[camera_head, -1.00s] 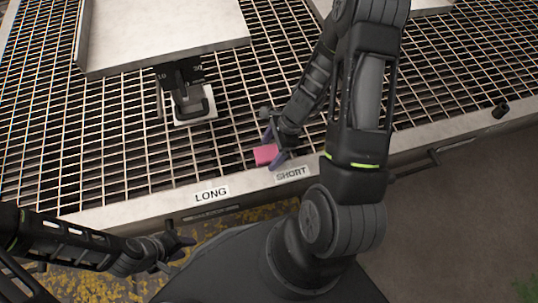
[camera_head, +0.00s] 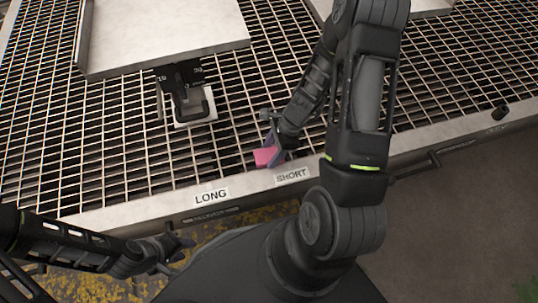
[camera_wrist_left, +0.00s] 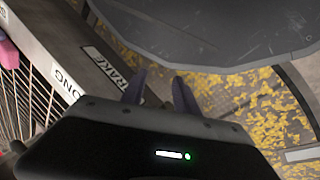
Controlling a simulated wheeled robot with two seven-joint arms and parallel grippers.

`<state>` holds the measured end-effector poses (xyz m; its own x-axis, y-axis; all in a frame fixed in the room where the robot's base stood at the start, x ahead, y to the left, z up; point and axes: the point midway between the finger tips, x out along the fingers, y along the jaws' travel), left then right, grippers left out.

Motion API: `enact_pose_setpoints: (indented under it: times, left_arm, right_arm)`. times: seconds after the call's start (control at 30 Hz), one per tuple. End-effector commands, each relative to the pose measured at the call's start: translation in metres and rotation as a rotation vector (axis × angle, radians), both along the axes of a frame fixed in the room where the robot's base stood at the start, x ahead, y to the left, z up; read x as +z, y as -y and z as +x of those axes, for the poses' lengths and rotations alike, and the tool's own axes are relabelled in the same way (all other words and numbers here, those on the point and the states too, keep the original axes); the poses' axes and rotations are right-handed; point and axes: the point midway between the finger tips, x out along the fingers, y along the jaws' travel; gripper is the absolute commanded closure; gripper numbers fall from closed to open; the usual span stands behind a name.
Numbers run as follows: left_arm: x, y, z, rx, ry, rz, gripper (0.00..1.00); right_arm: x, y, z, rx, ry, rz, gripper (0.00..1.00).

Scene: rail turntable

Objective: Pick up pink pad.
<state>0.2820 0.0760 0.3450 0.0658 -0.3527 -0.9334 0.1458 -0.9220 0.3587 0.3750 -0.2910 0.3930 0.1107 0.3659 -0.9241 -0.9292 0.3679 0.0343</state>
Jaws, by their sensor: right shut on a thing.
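The pink pad (camera_head: 264,156) is a small pink block at the front edge of the grated table, just behind the SHORT label. My right gripper (camera_head: 271,151) is shut on the pink pad, with its purple fingers around it. A bit of pink also shows at the left edge of the left wrist view (camera_wrist_left: 7,52). My left gripper (camera_head: 184,243) is in front of the table, away from the pad. In the left wrist view its two fingers (camera_wrist_left: 160,90) are apart with nothing between them.
A black clamp-like fixture with a pale plate (camera_head: 196,108) stands on the grating under a grey panel (camera_head: 165,35). LONG (camera_head: 211,195) and SHORT (camera_head: 292,175) labels sit on the front rail. A small black knob (camera_head: 501,111) is at the right. Bare grating lies left of the fixture.

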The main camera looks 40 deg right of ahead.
Motion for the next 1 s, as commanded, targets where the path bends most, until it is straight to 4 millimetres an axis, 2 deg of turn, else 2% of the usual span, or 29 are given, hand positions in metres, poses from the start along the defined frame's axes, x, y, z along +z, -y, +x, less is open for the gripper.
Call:
enact_pose_setpoints:
  times: [0.07,0.33,0.63,0.77,1.0]
  left_arm:
    - [0.000,0.000,0.000,0.000,0.000,0.000,0.64]
    - [0.000,0.000,0.000,0.000,0.000,0.000,0.64]
    - [0.002,0.000,0.000,0.000,0.000,0.000,0.64]
    - [0.010,0.001,-0.001,-0.003,-0.002,-0.001,0.64]
    - [0.032,0.002,-0.002,-0.006,-0.002,-0.003,0.64]
  right_arm:
    - [0.000,0.000,0.000,0.000,0.000,0.000,0.64]
    - [0.000,0.000,0.000,0.000,0.000,0.000,0.86]
    - [0.004,0.000,0.000,0.001,0.000,0.000,0.87]
    - [0.019,0.000,0.001,0.002,0.002,0.000,0.87]
    - [0.066,0.000,0.001,0.002,0.004,0.000,0.87]
